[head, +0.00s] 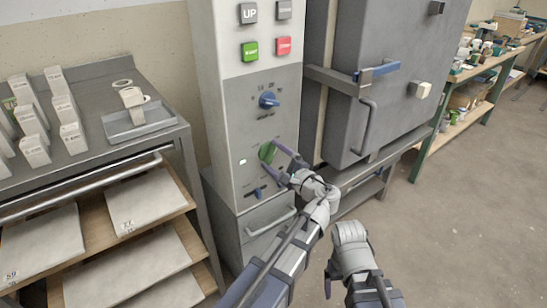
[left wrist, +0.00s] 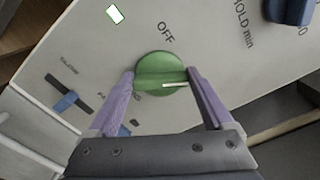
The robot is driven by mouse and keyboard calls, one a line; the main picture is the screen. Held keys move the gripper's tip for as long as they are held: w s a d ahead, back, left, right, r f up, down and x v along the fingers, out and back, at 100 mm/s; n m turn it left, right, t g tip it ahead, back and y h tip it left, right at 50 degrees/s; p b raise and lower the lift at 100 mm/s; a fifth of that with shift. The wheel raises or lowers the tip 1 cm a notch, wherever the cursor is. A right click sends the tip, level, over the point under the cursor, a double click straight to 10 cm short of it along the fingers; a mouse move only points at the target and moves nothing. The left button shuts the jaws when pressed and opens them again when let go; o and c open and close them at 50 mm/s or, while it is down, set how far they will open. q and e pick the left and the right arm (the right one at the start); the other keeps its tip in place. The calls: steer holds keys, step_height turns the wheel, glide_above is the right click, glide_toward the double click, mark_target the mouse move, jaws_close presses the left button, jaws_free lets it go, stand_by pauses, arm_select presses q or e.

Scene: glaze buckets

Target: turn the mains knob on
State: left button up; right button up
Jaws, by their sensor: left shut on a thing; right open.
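The mains knob is a round green knob (head: 267,152) on the grey lower panel of the control column. In the left wrist view the knob (left wrist: 160,68) has a raised grip bar with a white line at its right half. The word OFF is printed above it. My left gripper (head: 276,157) is shut on the knob. Its purple fingers (left wrist: 162,76) touch the two ends of the bar.
A blue dial (head: 268,100) sits above the knob and a small blue slider (head: 259,192) below it. A lit white indicator (head: 242,161) is left of the knob. The kiln (head: 345,110) stands right of the column, a shelved cart (head: 180,122) left. Open floor lies right.

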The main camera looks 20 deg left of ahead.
arm_select(q)
steer(key=shift+m, duration=1.5)
steer(key=o, duration=1.1)
steer(key=shift+o, duration=0.2)
steer(key=shift+d, duration=0.1)
